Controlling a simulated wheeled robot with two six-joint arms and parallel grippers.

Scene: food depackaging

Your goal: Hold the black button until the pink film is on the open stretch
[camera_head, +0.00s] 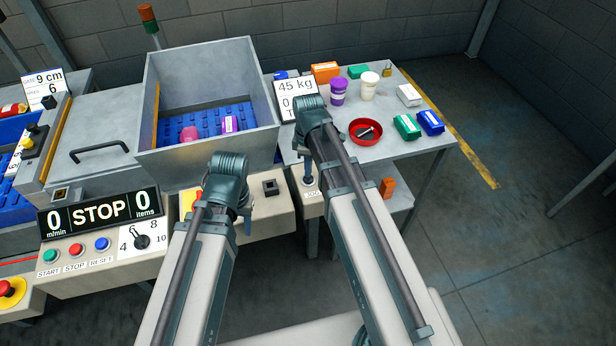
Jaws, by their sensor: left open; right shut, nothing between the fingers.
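The pink film item (189,133) lies on the blue belt (175,122) in the open, grey-walled stretch, left of a purple-and-white pack (230,124). My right gripper (308,179) is shut and empty, pointing down at the small box marked JOG (312,194). Any button under its tips is hidden, so I cannot tell whether it is pressed. A black square (270,187) shows on the beige housing to its left. My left gripper (246,222) is open in front of that housing, mostly hidden by its wrist.
The display (100,214) reads STOP with zeros, above start, stop and reset buttons and a dial (142,241). A side table (385,152) at right holds a scale display reading 45 kg, cups, coloured boxes and a red bowl (366,131). Floor at the right is clear.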

